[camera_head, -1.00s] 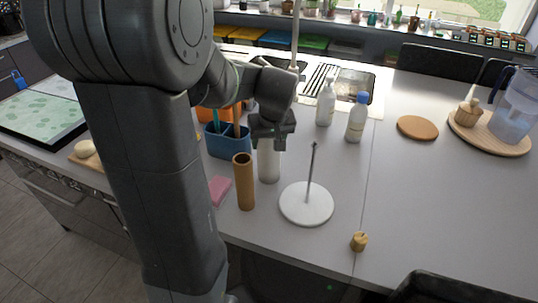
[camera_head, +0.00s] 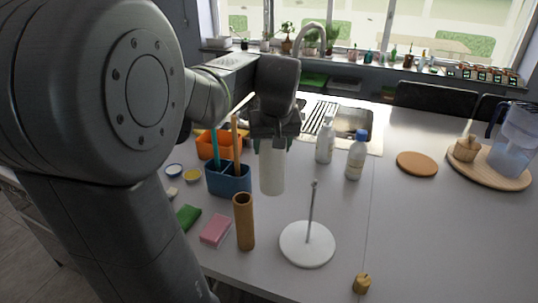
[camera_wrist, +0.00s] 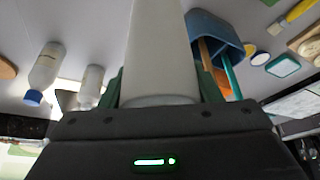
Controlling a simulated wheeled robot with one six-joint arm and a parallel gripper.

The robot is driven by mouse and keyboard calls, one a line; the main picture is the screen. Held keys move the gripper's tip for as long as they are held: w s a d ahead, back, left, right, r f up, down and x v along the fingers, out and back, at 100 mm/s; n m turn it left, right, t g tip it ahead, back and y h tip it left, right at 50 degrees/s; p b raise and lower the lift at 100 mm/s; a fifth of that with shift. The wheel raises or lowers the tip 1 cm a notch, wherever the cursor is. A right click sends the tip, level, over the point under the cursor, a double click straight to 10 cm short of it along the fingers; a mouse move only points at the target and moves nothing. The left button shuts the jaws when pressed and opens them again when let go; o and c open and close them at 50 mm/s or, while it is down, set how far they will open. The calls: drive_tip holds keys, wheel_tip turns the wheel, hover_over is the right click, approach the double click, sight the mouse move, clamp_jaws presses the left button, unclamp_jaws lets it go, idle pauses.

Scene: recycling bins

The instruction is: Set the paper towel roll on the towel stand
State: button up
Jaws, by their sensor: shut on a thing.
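The white paper towel roll (camera_head: 271,172) hangs upright below my gripper (camera_head: 272,143), which is shut on its upper end. The roll also fills the middle of the wrist view (camera_wrist: 160,50), between my green-edged fingers (camera_wrist: 160,88). The towel stand (camera_head: 307,243) is a white round base with a thin upright grey rod, standing on the counter to the right of and nearer than the roll. The roll is apart from the rod. The rod's top is bare. Whether the roll's lower end touches the counter is hard to tell.
A brown cardboard tube (camera_head: 244,222) stands left of the stand, with a pink sponge (camera_head: 215,230) beside it. A blue caddy (camera_head: 229,179) with brushes is left of the roll. Two bottles (camera_head: 356,155) stand behind right. A small wooden knob (camera_head: 361,284) lies at front right.

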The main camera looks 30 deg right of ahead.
drive_tip(key=s+d+r+m+g+h+p, duration=0.2)
drive_tip(key=s+r+m+g, duration=0.3)
drive_tip(key=s+r+m, duration=0.8)
drive_tip(key=shift+s+d+r+m+p, duration=0.2)
drive_tip(key=shift+s+d+m+p, duration=0.35)
drive_tip(key=shift+m, duration=1.35)
drive_tip(key=shift+w+d+f, duration=0.1)
drive_tip(key=shift+w+f, duration=0.05)
drive_tip(key=shift+f, duration=0.1)
drive_tip(key=shift+f+b, duration=3.35)
drive_tip(key=shift+f, duration=1.3)
